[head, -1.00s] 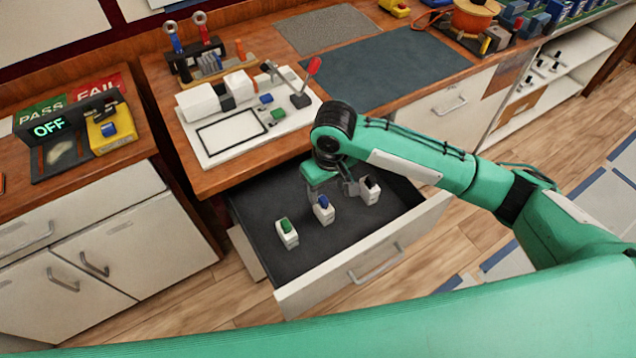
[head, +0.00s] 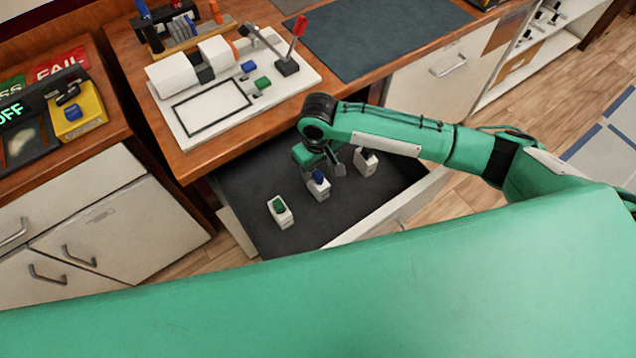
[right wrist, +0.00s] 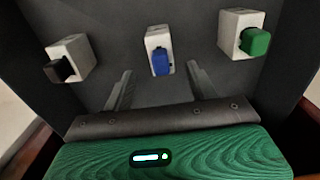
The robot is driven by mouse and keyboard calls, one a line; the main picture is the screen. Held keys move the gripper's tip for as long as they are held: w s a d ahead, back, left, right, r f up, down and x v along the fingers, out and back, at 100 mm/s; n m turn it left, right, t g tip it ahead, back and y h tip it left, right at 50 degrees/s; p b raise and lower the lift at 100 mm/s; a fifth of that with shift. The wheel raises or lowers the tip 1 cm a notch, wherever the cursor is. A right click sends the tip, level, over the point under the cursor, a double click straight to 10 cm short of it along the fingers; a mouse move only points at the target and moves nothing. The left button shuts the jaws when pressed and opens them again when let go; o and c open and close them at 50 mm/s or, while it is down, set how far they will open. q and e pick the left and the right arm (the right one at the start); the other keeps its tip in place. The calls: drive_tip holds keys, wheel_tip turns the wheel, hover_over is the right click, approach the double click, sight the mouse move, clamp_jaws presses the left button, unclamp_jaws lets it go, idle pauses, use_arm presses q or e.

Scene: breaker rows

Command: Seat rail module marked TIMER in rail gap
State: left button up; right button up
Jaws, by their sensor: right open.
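Three white modules stand apart in the open drawer: one with a green top (head: 281,212), one with a blue top (head: 318,185) and one with a black top (head: 366,160). No TIMER marking is readable on any of them. My right gripper (head: 330,168) is open and empty, just above and beside the blue-topped module. In the right wrist view, the blue-topped module (right wrist: 159,50) stands ahead, roughly between the open fingers (right wrist: 160,84). On the white board (head: 262,102), a dark section (head: 203,73) lies between white blocks; I cannot tell whether it is the rail gap. My left gripper is out of view.
A lever with a red handle (head: 298,28) rises from the board. A dark mat (head: 380,35) lies clear on the counter. A yellow box (head: 78,112) sits at the left.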

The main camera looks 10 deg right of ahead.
sight(318, 174)
drive_tip(key=shift+s+f, duration=0.1)
drive_tip(key=shift+f, duration=2.3)
drive_tip(key=c, duration=1.1)
drive_tip(key=shift+r, duration=0.15)
